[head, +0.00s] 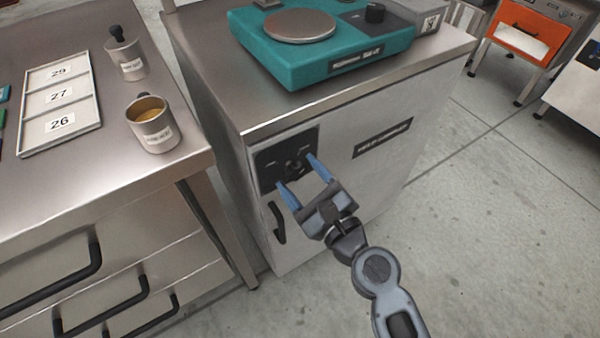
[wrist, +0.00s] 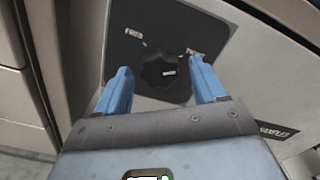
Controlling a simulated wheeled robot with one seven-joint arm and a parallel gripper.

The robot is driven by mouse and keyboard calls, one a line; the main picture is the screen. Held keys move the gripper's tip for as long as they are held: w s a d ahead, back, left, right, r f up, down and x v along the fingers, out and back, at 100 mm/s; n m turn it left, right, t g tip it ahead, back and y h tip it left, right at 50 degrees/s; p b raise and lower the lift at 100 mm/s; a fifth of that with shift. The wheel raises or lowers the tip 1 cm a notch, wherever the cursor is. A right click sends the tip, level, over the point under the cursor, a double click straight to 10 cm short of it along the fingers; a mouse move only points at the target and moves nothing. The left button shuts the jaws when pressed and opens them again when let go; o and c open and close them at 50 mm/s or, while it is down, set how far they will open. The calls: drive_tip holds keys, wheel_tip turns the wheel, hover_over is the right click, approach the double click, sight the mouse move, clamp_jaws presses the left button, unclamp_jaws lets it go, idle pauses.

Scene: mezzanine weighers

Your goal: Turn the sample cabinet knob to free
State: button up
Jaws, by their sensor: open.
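The sample cabinet (head: 350,185) is a pale metal unit with a black dial panel (head: 269,156) at the upper left of its front. The black round knob (wrist: 155,66) sits on that panel in the wrist view, with a small white mark on its right side. "FREE" is printed at its upper left; a second label at its upper right is partly covered by a finger. My gripper (head: 295,170) is open, its blue fingers pointing at the panel on either side of the knob. In the wrist view the fingers appear apart from the knob; contact cannot be told.
A black handle (head: 277,223) is below the panel. A teal scale (head: 325,50) stands on the cabinet top. The floor (head: 480,220) at right is clear.

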drive_tip(key=shift+w+a, duration=0.2)
drive_tip(key=shift+w, duration=0.1)
drive_tip(key=shift+c, duration=0.4)
drive_tip(key=c, duration=1)
